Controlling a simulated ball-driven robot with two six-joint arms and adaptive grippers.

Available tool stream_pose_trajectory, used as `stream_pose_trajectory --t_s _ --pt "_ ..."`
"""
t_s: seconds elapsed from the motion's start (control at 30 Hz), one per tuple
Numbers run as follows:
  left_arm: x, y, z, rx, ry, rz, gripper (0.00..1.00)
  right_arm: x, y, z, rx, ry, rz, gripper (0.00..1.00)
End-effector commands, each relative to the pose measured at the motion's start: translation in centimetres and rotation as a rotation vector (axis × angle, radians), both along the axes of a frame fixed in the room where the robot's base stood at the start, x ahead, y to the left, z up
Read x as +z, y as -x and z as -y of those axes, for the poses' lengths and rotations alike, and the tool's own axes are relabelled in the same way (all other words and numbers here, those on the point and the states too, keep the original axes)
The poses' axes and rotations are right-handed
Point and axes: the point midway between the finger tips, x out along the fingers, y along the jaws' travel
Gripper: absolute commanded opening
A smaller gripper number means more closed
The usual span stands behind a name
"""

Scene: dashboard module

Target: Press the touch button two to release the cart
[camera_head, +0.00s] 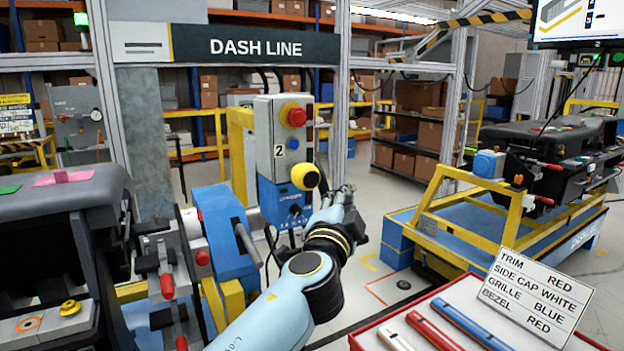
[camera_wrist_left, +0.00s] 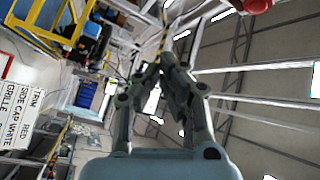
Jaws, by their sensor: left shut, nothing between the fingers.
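A grey control box (camera_head: 283,140) marked "2" stands on a post under the DASH LINE sign. It has a red mushroom button (camera_head: 294,116) on top and a round yellow and black button (camera_head: 305,177) low on its right side. A blue unit (camera_head: 284,203) sits below it. My left gripper (camera_head: 346,192) is shut and empty, just right of and slightly below the yellow button, seemingly apart from it. In the left wrist view its fingers (camera_wrist_left: 162,68) meet at the tips. A red rounded thing shows at that view's top edge. My right gripper is out of view.
A dashboard module on a fixture (camera_head: 65,205) stands at left. A yellow and blue cart (camera_head: 468,204) with another dashboard is at right. A red tray (camera_head: 365,341) with coloured strips and a parts card (camera_head: 530,297) is at front right. Floor shows between post and cart.

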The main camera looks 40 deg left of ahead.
Motion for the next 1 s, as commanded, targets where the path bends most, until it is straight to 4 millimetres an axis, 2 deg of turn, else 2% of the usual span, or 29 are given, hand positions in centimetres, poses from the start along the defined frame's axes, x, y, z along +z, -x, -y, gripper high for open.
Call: stream_pose_trajectory --t_s 0.3,0.5,0.7,1.0 --pt "0.2 -1.7 -4.3 0.000 -0.004 0.000 0.00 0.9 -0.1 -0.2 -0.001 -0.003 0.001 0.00" --pt "0.0 -2.5 -6.1 0.001 -0.001 0.000 0.00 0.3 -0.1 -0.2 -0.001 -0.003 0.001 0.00" --pt "0.0 -2.8 -6.9 0.001 0.000 0.000 0.00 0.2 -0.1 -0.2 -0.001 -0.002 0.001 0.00" --pt "0.1 -2.8 -6.9 0.001 0.000 0.000 0.00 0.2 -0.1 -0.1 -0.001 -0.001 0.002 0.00"
